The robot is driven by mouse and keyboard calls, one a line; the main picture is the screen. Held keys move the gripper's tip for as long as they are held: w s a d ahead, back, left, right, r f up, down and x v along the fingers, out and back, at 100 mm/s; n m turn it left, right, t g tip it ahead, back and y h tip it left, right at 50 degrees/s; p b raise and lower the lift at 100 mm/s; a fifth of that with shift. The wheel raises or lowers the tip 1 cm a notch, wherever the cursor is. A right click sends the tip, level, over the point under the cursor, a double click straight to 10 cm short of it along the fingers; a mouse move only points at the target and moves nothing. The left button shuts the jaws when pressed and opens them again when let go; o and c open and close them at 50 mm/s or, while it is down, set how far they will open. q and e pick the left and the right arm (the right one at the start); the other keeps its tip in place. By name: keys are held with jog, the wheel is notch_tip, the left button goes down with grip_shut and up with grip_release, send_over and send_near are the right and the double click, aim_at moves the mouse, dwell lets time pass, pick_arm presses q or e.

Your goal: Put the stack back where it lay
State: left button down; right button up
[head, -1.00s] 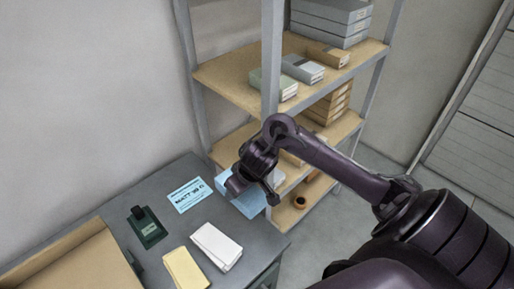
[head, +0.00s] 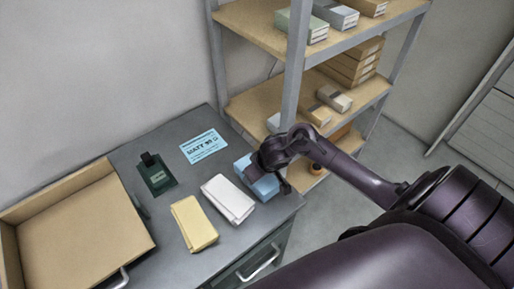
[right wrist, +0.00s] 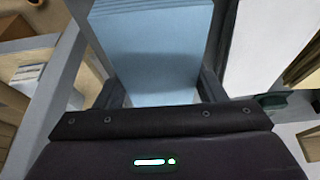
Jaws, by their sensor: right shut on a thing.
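The light blue stack (head: 244,170) is at the right end of the desk, beside the white stack (head: 228,199). My right gripper (head: 262,170) is shut on it from the shelf side. In the right wrist view the blue stack (right wrist: 152,50) sits between my two fingers. I cannot tell whether its underside touches the desk. A yellow stack (head: 195,224) lies left of the white one. A light blue printed card (head: 204,146) lies flat behind the stacks. My left gripper is not in view.
The grey desk (head: 160,255) has a dark green stamp-like device (head: 157,175) and a large tan tray (head: 75,240) at left. A metal shelf rack (head: 293,85) with boxes stands close behind my right gripper. The desk's right edge is near the blue stack.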

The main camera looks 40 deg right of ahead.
jog(key=shift+f, duration=0.9)
jog(key=shift+f, duration=0.15)
jog(key=o, duration=1.4)
jog(key=shift+r, duration=0.25)
jog(key=p+v, duration=0.4)
jog(key=v, duration=0.7)
jog(key=shift+s+r, duration=0.25)
jog(key=shift+r, duration=0.1)
jog(key=shift+f, duration=0.1)
